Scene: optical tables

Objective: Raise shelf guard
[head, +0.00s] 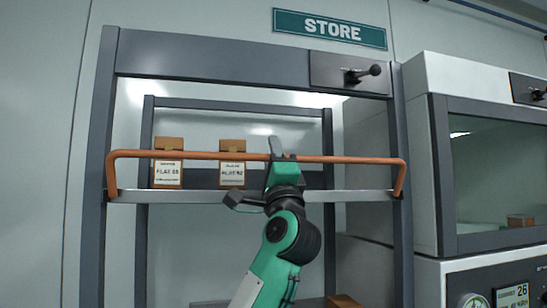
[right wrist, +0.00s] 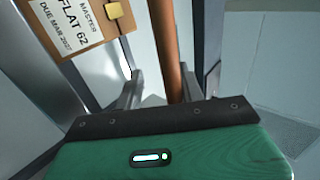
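The shelf guard (head: 220,156) is an orange bar across the front of the shelf. Its bent ends meet the shelf's front edge at left and right, and the bar lies above that edge, in front of the boxes. My right gripper (head: 279,150) is at the bar, right of its middle. In the right wrist view the bar (right wrist: 167,45) runs between my two fingers (right wrist: 160,90), closer to the right finger. A gap shows between the left finger and the bar, so the gripper looks open around it. My left gripper is out of view.
Two brown labelled boxes (head: 168,165) (head: 232,165) stand on the shelf (head: 335,196) behind the bar. The dark rack frame (head: 210,62) has a black handle (head: 362,73) at upper right. A glass-fronted cabinet (head: 490,170) stands at right.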

